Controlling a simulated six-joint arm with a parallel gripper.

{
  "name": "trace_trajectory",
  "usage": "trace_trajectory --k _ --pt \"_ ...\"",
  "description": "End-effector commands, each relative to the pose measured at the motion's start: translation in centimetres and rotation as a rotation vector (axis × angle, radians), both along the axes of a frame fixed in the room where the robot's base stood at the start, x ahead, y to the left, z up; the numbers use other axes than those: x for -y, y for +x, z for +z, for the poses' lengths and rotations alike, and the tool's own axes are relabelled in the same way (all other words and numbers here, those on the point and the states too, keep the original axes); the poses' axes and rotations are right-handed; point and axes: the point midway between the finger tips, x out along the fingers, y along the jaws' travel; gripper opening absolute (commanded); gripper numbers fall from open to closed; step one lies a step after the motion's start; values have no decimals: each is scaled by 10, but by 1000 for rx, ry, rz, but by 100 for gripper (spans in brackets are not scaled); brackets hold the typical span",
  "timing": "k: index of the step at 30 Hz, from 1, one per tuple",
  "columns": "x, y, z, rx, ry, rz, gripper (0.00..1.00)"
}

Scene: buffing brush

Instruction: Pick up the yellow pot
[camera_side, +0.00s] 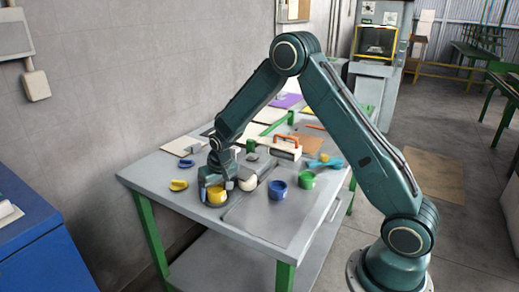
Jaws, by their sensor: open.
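The yellow pot (216,195) stands upright on the grey worktable (262,218), near its front left part. My gripper (217,184) is over the yellow pot, pointing down, with its fingers on either side of the pot's upper part. The fingers are open. I cannot tell whether either finger touches the pot. The gripper hides part of the pot's rim and top.
A blue pot (277,190) and a green pot (307,180) stand to the right. A white round object (248,184) is close beside the gripper. Yellow (179,185) and blue (186,163) small items lie left. A brush with an orange handle (287,146) is behind.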

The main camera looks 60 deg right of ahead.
Motion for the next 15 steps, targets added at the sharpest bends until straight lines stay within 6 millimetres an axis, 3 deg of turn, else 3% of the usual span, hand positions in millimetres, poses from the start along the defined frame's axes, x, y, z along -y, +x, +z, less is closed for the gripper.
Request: trace_trajectory --k 12,13,15 --pt "0 0 0 0 0 0 79" --pt "0 0 0 0 0 0 77" --pt "0 0 0 0 0 0 63"
